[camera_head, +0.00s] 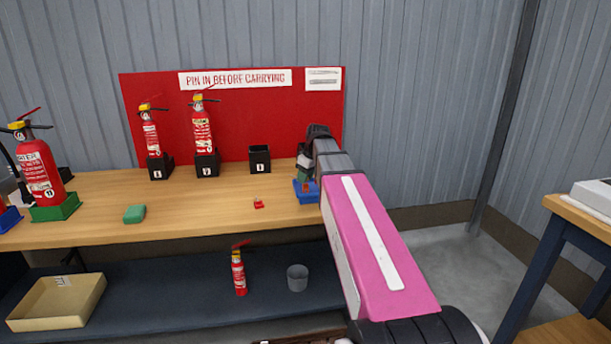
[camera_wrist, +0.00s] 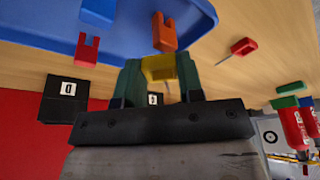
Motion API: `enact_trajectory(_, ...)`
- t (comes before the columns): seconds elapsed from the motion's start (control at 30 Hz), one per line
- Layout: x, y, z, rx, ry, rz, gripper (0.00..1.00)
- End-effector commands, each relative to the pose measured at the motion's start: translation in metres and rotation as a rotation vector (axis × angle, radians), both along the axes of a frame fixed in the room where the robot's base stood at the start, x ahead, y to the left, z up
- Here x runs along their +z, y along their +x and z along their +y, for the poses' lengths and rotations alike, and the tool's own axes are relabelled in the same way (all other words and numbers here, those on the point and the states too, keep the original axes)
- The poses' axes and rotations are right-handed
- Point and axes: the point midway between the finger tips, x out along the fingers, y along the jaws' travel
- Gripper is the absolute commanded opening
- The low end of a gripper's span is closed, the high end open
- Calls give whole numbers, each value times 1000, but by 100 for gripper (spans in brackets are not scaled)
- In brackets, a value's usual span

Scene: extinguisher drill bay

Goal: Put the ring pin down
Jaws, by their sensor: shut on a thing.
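In the head view my gripper (camera_head: 305,172) is low above the bench at the blue tray (camera_head: 309,196), largely covered by my arm. The tray also shows in the wrist view (camera_wrist: 195,22), with an orange piece (camera_wrist: 164,34) and a red piece (camera_wrist: 88,48) at it. I cannot tell whether the yellow piece touches anything below. A red pin (camera_wrist: 243,46) with a metal shaft lies on the bench, apart from the tray.
The wooden bench (camera_head: 225,208) has free room left of the tray. A black holder (camera_head: 260,158), two extinguishers in black holders (camera_head: 207,163) and a red board (camera_head: 230,95) stand behind. A green block (camera_head: 134,213) lies left. A lower shelf holds a small extinguisher (camera_head: 239,275) and grey cup (camera_head: 297,280).

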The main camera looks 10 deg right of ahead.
Motion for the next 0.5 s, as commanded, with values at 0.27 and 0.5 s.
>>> enact_trajectory(0.27, -3, 0, 0, 0, 0, 0, 60)
enact_trajectory(0.5, -2, 0, 0, 0, 0, 0, 60)
